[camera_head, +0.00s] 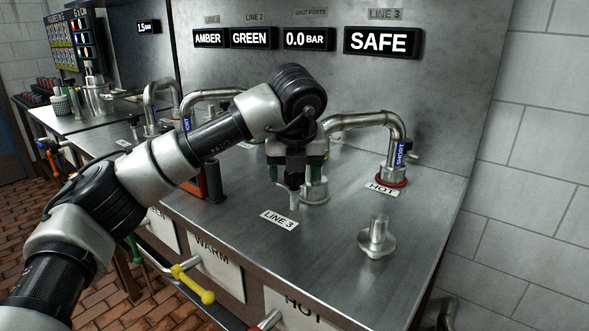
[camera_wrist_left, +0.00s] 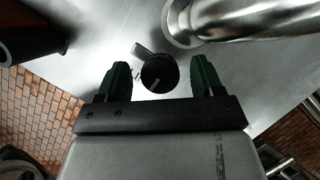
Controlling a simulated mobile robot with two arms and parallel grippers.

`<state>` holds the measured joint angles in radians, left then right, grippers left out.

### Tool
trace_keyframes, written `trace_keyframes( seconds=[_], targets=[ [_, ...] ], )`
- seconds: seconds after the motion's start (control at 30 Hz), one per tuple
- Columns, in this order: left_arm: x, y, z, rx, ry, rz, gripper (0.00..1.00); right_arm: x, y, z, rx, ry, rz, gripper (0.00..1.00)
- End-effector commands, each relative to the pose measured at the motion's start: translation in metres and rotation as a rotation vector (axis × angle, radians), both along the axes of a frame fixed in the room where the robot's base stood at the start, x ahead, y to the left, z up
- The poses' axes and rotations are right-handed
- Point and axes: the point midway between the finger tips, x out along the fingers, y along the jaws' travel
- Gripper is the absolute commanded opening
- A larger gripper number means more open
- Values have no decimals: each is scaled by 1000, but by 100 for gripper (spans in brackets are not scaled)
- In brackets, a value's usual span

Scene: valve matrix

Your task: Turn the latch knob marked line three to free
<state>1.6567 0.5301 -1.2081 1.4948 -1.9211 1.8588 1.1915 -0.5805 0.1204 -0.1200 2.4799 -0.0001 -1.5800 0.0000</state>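A dark round latch knob (camera_wrist_left: 160,73) with a pale pointer line shows in the left wrist view, with a short grey tab (camera_wrist_left: 142,50) beside it. In the head view the knob is mostly hidden under my left gripper (camera_head: 294,174), behind the LINE 3 label (camera_head: 279,220) on the steel bench. My left gripper points down, with its green fingers (camera_wrist_left: 160,82) apart on either side of the knob. A gap shows between each finger and the knob. The SAFE display (camera_head: 381,42) is under the LINE 3 plate on the back panel. My right gripper is not in view.
A bent steel pipe (camera_head: 372,120) runs beside the gripper to a red-ringed outlet by the HOT label (camera_head: 381,189). A metal fitting (camera_head: 377,238) stands at the front right. Yellow-handled lever (camera_head: 196,283) is below the bench edge. The bench front right is mostly clear.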

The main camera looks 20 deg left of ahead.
Motion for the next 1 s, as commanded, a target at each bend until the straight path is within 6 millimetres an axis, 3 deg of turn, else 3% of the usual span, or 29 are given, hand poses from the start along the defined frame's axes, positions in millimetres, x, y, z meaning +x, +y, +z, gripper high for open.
trace_keyframes(
  seconds=[0.27, 0.7, 1.0],
  targets=[
    [-2, -1, 7, 0, -1, -1, 67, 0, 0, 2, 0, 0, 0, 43],
    [-31, -11, 82, 0, -3, -2, 67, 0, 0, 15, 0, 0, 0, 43],
    [-39, -14, 100, 0, 1, -1, 67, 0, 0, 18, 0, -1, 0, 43]
  ],
)
